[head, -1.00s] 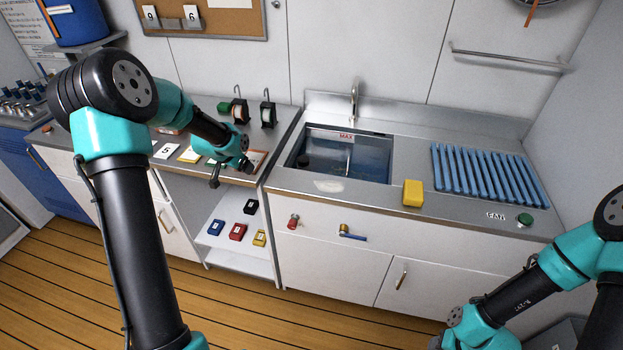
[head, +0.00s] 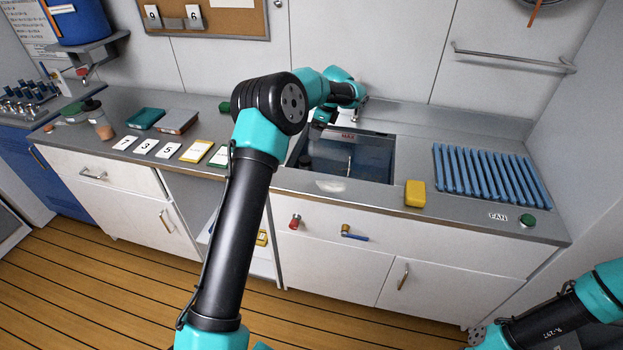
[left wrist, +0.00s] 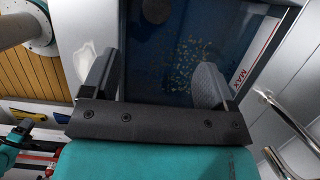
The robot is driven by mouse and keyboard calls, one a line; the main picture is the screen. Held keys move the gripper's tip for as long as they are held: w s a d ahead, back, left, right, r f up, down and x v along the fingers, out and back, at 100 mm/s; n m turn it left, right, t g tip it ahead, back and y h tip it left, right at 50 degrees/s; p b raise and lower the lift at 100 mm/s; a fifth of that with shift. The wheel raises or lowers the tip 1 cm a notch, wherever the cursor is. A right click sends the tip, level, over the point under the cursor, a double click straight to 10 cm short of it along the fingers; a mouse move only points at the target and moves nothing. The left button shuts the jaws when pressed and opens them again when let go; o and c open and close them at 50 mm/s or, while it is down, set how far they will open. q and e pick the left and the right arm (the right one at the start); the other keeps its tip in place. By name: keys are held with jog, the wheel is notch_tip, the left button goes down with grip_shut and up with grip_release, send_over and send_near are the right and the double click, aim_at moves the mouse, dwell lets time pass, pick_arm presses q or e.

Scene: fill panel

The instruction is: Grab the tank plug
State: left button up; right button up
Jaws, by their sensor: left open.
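The tank is the steel sink basin (head: 375,158) with a MAX label on its wall, and it holds dark bluish water. A dark round shape (left wrist: 157,10) at the top of the left wrist view may be the plug; it is dim and cut by the frame edge. In the head view a small dark object (head: 305,160) shows at the basin's left end. My left gripper (head: 322,118) is over the basin's back left part. In the left wrist view its fingers (left wrist: 157,65) are apart with nothing between them, pointing into the basin. My right gripper is out of view.
A faucet (head: 354,110) stands behind the basin, close to my left wrist. A yellow sponge-like block (head: 415,193) lies at the front right edge, beside a blue ribbed rack (head: 490,178). Number cards (head: 172,150) lie on the left counter.

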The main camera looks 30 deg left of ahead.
aim_at(306, 159)
pick_arm(q)
jog(key=shift+f, duration=0.1)
jog(key=x, duration=1.2)
jog(key=shift+s+a, duration=0.1)
jog(key=shift+f, duration=0.1)
jog(key=shift+s+x, duration=0.2)
jog(key=shift+x, duration=2.35)
jog(key=shift+c, duration=0.3)
grip_shut()
